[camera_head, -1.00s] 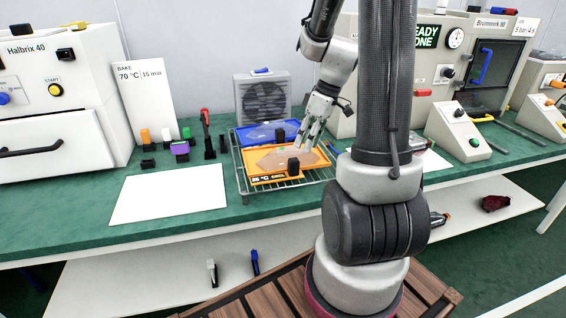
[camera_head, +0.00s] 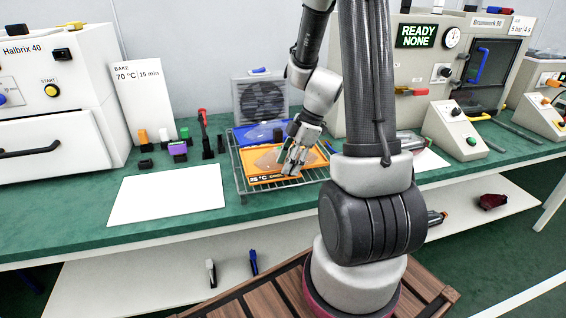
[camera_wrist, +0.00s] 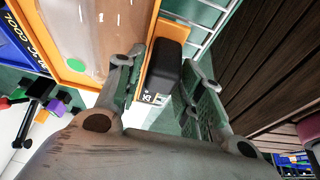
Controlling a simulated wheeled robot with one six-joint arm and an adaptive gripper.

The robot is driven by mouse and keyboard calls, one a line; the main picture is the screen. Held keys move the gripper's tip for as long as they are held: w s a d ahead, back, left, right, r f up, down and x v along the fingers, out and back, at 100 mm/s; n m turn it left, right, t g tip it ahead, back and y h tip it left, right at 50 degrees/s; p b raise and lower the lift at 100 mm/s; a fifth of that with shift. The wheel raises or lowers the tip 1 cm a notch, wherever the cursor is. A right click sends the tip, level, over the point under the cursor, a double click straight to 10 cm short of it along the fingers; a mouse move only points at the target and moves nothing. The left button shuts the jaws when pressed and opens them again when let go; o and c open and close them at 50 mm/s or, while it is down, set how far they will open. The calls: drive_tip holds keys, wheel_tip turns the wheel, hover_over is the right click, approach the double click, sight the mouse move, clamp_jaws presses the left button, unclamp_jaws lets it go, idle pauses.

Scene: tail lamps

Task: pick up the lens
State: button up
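The lens (camera_head: 270,158) looks like a thin, clear, pale sheet in an orange frame (camera_head: 262,179) on the wire rack. It also shows at the upper left of the wrist view (camera_wrist: 85,30), with a green dot and white marks. A black block (camera_wrist: 164,68) stands at the frame's edge. My gripper (camera_head: 291,170) is low over the front right of the orange frame. In the wrist view its fingers (camera_wrist: 166,78) are open, one on each side of the black block. Whether either finger touches the block is unclear. In the head view my gripper hides this block.
A blue frame (camera_head: 252,133) with another clear sheet lies behind the orange one on the wire rack (camera_head: 241,176). A fan box (camera_head: 262,97) stands behind. A white mat (camera_head: 167,195) lies left of the rack; small coloured tools stand behind it.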

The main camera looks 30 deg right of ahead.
drive_tip(key=shift+f, duration=0.15)
drive_tip(key=shift+c, duration=0.3)
clamp_jaws()
wheel_tip(320, 180, up, 10)
drive_tip(key=shift+r, duration=0.1)
